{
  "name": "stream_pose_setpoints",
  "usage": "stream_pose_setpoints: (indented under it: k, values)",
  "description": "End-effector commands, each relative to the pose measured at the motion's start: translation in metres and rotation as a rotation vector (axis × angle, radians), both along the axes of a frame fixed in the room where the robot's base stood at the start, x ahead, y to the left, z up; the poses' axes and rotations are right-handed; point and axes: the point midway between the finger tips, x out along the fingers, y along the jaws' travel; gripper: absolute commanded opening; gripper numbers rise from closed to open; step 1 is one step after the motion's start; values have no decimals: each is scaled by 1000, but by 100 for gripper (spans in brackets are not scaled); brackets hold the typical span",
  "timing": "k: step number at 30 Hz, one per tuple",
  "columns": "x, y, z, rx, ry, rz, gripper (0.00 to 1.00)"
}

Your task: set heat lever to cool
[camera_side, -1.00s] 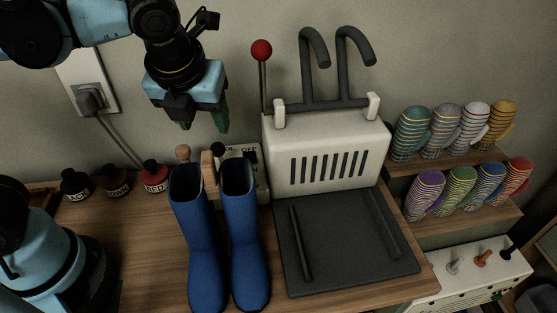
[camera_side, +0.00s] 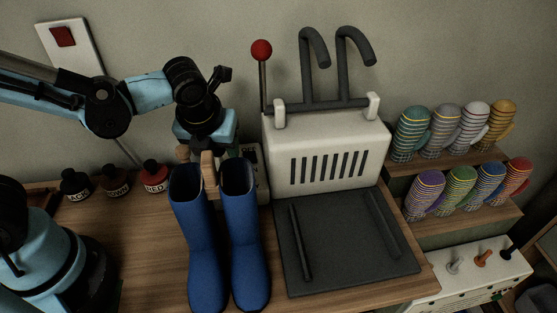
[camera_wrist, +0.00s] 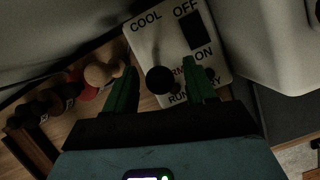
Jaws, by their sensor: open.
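In the wrist view, a pale control panel (camera_wrist: 178,30) carries a lever with a round black knob (camera_wrist: 160,80). COOL is printed at the panel's upper left; the knob appears lower down, over partly covered lettering near RUN. Where the lever's base sits is unclear. My gripper (camera_wrist: 158,76) is open, with one green finger on each side of the knob in this picture; contact is not visible. In the side view, my gripper (camera_side: 210,150) is low behind the boots, its fingertips partly hidden. The panel's edge (camera_side: 260,172) shows there, but the knob is hidden.
Blue boots (camera_side: 205,240) stand in front of the panel. A white machine (camera_side: 325,150) with a red-knobbed lever (camera_side: 261,50) is close at right. A wooden knob (camera_wrist: 100,73) is left of the fingers. Small dark and red bottles (camera_side: 115,180) stand left.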

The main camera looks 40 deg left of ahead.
Motion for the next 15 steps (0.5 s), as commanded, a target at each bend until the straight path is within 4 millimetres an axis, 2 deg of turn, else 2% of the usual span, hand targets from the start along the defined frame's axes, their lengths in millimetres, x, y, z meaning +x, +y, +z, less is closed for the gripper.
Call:
stream_pose_setpoints:
  k: [11, 15]
  values:
    - [1, 1, -3, 0, 0, 0, 54]
    - [1, 1, -3, 0, 0, 0, 32]
